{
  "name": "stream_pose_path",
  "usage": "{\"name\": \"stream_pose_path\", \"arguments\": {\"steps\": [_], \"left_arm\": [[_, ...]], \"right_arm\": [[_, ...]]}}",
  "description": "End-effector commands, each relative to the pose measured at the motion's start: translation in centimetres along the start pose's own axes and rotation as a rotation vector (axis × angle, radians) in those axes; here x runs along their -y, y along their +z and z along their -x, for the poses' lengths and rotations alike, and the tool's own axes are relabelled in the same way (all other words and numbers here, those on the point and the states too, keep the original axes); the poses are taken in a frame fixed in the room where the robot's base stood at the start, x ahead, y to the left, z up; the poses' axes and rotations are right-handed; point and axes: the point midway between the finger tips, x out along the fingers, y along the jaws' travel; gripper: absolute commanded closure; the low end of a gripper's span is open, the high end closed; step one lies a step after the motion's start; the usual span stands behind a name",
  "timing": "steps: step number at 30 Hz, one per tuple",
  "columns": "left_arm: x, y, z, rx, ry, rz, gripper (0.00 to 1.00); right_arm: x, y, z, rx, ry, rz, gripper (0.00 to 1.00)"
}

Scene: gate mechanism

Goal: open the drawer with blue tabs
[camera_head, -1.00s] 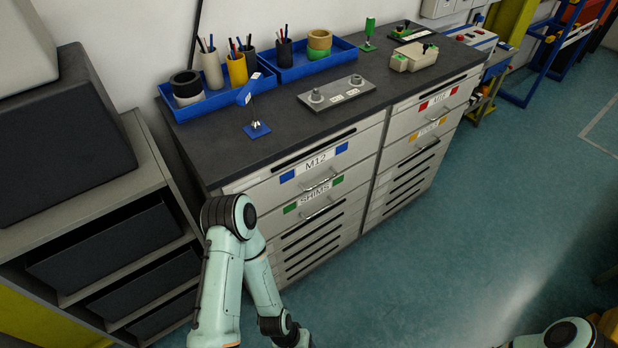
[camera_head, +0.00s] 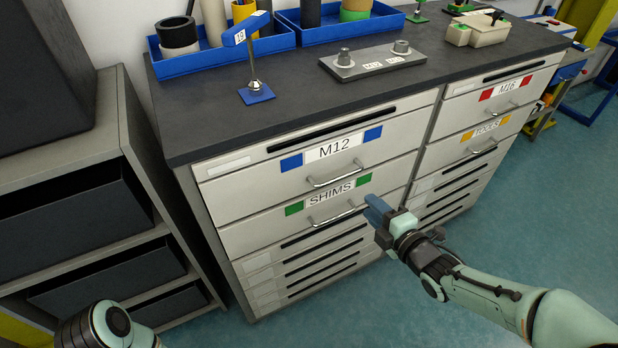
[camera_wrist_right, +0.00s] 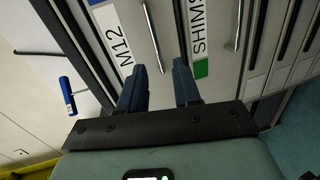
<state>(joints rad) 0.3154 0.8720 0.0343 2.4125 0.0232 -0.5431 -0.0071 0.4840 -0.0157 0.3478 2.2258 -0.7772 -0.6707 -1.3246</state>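The M12 drawer (camera_head: 240,178) with blue tabs (camera_head: 291,163) is shut, at the top of the left cabinet column. Its bar handle (camera_head: 335,174) is bare. My right gripper (camera_head: 372,208) is in front of the cabinet, right of and below that handle, near the SHIMS drawer's right end. In the right wrist view its two blue fingers (camera_wrist_right: 160,85) are apart with nothing between them. The M12 handle (camera_wrist_right: 152,35) shows beyond the gap between them, and the M12 label (camera_wrist_right: 116,38) lies to the left. My left gripper is out of view; part of that arm shows at lower left.
The SHIMS drawer (camera_head: 248,231) with green tabs sits directly below, its handle (camera_head: 336,215) close to the right gripper. The countertop (camera_head: 290,92) holds blue trays (camera_head: 215,50), a grey plate with knobs (camera_head: 372,65) and a blue flag stand (camera_head: 256,94). A shelf unit (camera_head: 125,120) stands left.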

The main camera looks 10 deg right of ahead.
Motion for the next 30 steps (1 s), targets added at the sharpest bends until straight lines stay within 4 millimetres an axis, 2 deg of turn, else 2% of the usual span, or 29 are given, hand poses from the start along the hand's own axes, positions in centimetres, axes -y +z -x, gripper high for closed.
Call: {"name": "stream_pose_path", "arguments": {"steps": [4, 8, 21, 25, 30], "left_arm": [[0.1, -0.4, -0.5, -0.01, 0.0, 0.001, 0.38], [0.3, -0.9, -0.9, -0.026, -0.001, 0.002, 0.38], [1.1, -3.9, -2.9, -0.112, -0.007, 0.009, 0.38], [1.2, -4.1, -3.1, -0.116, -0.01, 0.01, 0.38], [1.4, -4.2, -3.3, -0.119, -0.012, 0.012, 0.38]], "right_arm": [[-0.6, -0.1, -0.4, -0.005, 0.018, 0.054, 0.67], [-0.6, -0.1, -2.1, -0.006, 0.018, 0.051, 0.67], [-0.6, -0.2, -10.9, -0.006, 0.017, 0.045, 0.67], [-0.8, -0.2, -12.4, -0.004, 0.017, 0.047, 0.67], [-0.8, -0.2, -13.3, -0.004, 0.016, 0.047, 0.67]]}}
